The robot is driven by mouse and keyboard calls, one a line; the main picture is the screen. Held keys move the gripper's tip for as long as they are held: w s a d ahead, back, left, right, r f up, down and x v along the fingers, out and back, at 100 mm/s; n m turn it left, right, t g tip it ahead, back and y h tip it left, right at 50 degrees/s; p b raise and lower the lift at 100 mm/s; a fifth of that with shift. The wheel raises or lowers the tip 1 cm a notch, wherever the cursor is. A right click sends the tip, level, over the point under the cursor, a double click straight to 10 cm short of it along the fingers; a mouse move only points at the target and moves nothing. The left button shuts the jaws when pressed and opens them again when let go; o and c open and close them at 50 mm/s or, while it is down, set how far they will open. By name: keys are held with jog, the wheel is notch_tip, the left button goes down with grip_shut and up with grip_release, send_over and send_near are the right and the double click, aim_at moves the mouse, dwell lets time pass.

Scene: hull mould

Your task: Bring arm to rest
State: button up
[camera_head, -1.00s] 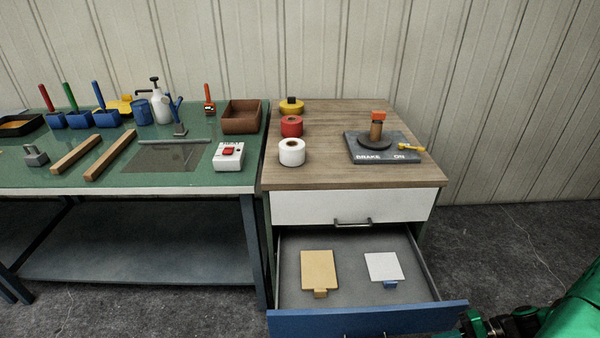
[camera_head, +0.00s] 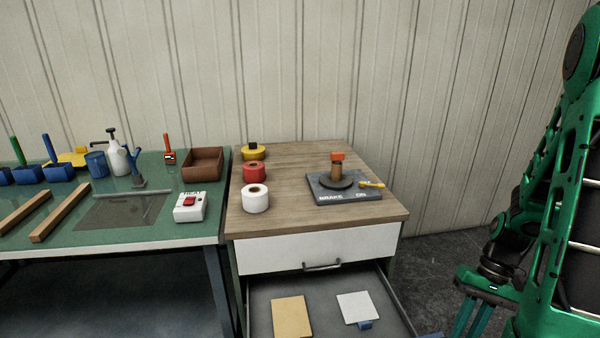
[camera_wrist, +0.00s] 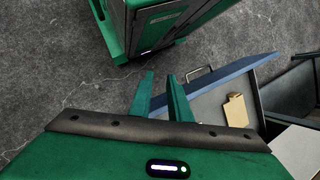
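My green arm stands folded at the right edge of the head view. My gripper (camera_head: 470,318) hangs low there, pointing down, to the right of the open drawer. In the wrist view my gripper (camera_wrist: 160,76) has its two green fingers apart with nothing between them, above the grey floor. The open drawer (camera_head: 392,300) lies left of it and is cut off at the bottom of the head view.
The drawer holds a tan board (camera_head: 291,316) and a white board (camera_head: 358,307). The wooden cabinet top (camera_head: 300,165) carries tape rolls and a brake plate (camera_head: 345,196). A green workbench (camera_head: 150,222) with tools stands left. Bare floor (camera_head: 430,262) shows right of the cabinet.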

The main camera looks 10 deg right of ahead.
jog(key=s+a+r+t+h, duration=0.1)
jog(key=s+r+h, duration=0.1)
jog(key=r, duration=0.6)
jog(key=s+a+r+t+h, duration=0.2)
jog(key=s+r, duration=0.2)
jog(key=r, duration=0.5)
jog(key=shift+s+a+r+m, duration=0.15)
jog(key=shift+s+r+m, duration=0.1)
jog(key=shift+m, duration=0.15)
jog(key=shift+w+f, duration=0.3)
jog(key=shift+w, duration=0.3)
dwell(0.7)
